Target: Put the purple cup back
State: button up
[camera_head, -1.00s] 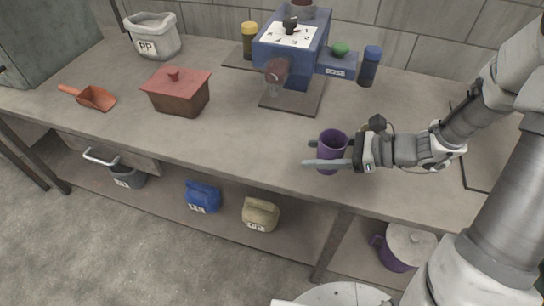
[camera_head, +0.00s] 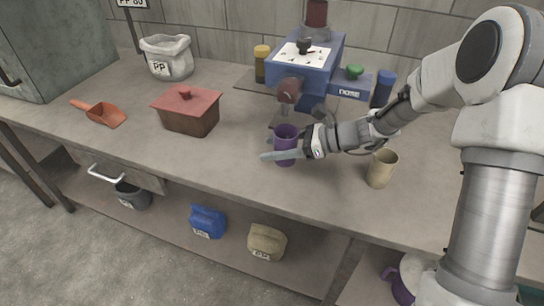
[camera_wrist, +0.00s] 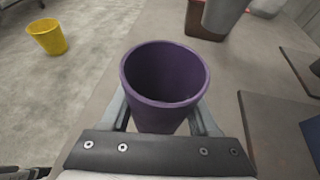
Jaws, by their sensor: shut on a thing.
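The purple cup (camera_head: 286,150) is upright between the fingers of my gripper (camera_head: 280,151), in front of the blue dosing machine. My gripper is shut on it from the right side. In the wrist view, the cup (camera_wrist: 165,88) shows its open rim and dark inside, with a finger on each side. I see no contents, though the bottom is shaded. I cannot tell whether its base touches the table.
The blue machine (camera_head: 326,54) has its plate (camera_head: 278,112) just behind the cup. A tan cup (camera_head: 382,170) stands to the right, below my arm. A red lidded box (camera_head: 190,112) and orange scoop (camera_head: 104,114) lie left. The bench front between box and cup is clear.

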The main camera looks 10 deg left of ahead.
aim_at(272, 165)
jog(key=shift+w+a+f, duration=0.1)
jog(key=shift+w+a, duration=0.35)
jog(key=shift+a, duration=0.05)
jog(key=shift+f+b, duration=0.65)
jog(key=shift+f, duration=1)
jog(key=shift+f, duration=0.1)
jog(key=o, duration=1.4)
jog(key=shift+d+r, duration=0.3)
jog(key=shift+d, duration=0.05)
jog(key=p+v, duration=0.2)
jog(key=v, duration=0.9)
jog(key=shift+s+d, duration=0.1)
jog(key=shift+d, duration=0.05)
